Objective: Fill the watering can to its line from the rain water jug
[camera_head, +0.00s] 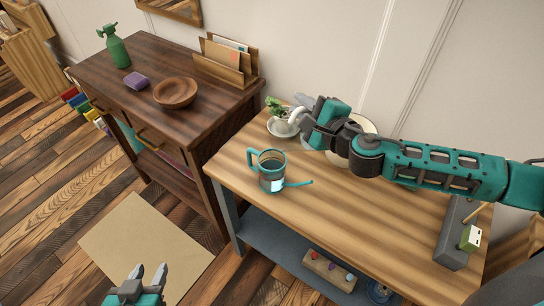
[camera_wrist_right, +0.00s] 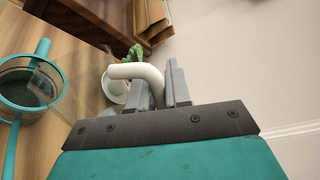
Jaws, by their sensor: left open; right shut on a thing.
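The watering can (camera_head: 271,172), clear-walled with a teal rim, handle and spout, stands upright on the light wooden table. Its spout points right. It also shows at the left of the right wrist view (camera_wrist_right: 30,88). My right gripper (camera_head: 303,104) is shut on a white curved handle (camera_wrist_right: 134,72), which I take to be the rain water jug's. The jug's body is see-through and hard to make out, so its water level cannot be told. The can's fill line is not clear. My left gripper (camera_head: 146,278) is open and empty, low above the floor.
A leafy plant (camera_head: 276,105) and a white dish (camera_head: 283,127) are at the table's back left. A grey box (camera_head: 455,240) stands at the right end. The dark cabinet (camera_head: 150,60) holds a wooden bowl (camera_head: 175,92). The table's front middle is clear.

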